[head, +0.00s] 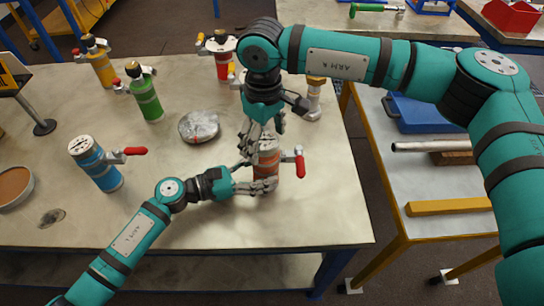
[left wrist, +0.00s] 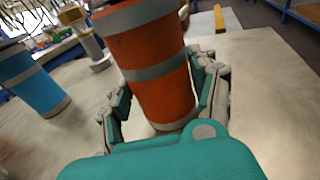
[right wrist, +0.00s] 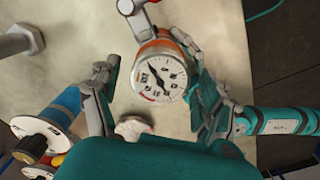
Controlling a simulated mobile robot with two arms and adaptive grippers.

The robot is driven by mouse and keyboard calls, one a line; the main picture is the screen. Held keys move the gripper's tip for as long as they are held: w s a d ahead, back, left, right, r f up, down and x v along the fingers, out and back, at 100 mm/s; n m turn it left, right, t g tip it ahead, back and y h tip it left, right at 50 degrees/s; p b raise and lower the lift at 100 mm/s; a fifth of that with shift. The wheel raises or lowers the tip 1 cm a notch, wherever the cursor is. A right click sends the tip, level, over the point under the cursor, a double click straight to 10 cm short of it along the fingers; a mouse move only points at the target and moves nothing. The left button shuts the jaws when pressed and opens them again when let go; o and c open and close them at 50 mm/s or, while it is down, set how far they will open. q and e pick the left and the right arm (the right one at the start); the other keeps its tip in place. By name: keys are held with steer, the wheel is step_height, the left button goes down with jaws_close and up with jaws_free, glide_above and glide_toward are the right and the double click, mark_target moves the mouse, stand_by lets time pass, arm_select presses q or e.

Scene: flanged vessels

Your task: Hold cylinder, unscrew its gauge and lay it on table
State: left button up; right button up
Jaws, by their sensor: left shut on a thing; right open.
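The orange cylinder (head: 268,163) with grey bands stands near the front middle of the table, a red-handled valve (head: 300,163) at its right. My left gripper (head: 264,184) is shut around its body; in the left wrist view the cylinder (left wrist: 160,82) sits between both fingers. The gauge (right wrist: 160,78), a white round dial with a black needle, is at the cylinder's top in the right wrist view. My right gripper (right wrist: 152,98) is open above it, one finger on each side of the dial, with a gap at the left. In the head view my right gripper largely hides the gauge.
A blue cylinder (head: 95,165), a green one (head: 146,95), a yellow one (head: 100,62) and a red one (head: 222,62) stand around. A round dish with clear wrapping (head: 199,126) lies behind left. The table's front middle (head: 220,225) is clear. A side bench (head: 440,180) stands right.

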steer(key=m, duration=1.1)
steer(key=shift+m, duration=0.4)
steer(key=m, duration=0.4)
steer(key=c, duration=1.2)
steer(key=n, duration=0.4)
steer(key=shift+c, duration=0.2)
steer(key=n, duration=0.9)
steer(key=shift+n, duration=0.3)
